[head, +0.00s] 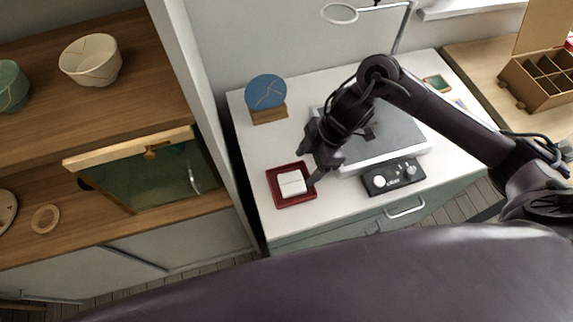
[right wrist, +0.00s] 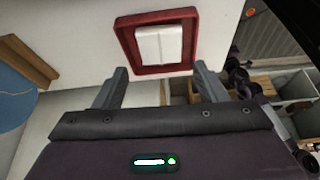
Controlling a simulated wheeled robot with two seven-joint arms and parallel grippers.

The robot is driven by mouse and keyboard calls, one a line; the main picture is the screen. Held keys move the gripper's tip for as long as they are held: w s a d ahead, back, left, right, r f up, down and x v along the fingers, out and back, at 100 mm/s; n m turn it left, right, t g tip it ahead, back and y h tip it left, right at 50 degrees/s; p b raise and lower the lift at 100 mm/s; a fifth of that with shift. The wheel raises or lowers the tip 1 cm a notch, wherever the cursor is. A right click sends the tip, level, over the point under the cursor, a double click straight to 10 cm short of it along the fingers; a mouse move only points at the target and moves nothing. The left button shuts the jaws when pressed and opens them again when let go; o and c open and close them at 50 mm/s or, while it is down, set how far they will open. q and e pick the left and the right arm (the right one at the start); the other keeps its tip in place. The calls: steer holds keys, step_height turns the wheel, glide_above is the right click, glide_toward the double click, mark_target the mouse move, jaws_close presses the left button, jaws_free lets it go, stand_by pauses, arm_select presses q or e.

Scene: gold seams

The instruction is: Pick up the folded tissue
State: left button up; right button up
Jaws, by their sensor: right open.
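The folded tissue (head: 291,183) is a small white square lying in a red tray (head: 275,190) at the front left of the white table. In the right wrist view the tissue (right wrist: 158,45) shows a seam down its middle and lies inside the red tray's (right wrist: 124,36) rim. My right gripper (head: 306,168) is open beside and above the tray. In the right wrist view its two fingers (right wrist: 157,86) are spread, with nothing between them and the tissue ahead beyond their tips. My left gripper does not show.
A grey-topped device (head: 390,135) with a black control box (head: 393,177) stands right of the tray. A blue disc on a wooden stand (head: 268,116) is behind the tray. A wooden shelf (head: 140,60) with bowls is at left, past a white panel.

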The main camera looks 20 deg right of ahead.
mark_target(293, 182)
steer(key=shift+w+a+f, duration=0.1)
steer(key=shift+f, duration=0.25)
steer(key=x, duration=0.2)
steer(key=p+x, duration=0.1)
steer(key=shift+s+a+f, duration=0.25)
steer(key=shift+s+f, duration=0.05)
steer(key=shift+x, duration=1.25)
steer(key=shift+w+f, duration=0.25)
steer(key=shift+f, duration=0.05)
steer(key=c, duration=0.6)
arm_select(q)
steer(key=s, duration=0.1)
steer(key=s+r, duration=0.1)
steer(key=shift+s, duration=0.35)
arm_select(e)
steer(key=shift+r, duration=0.2)
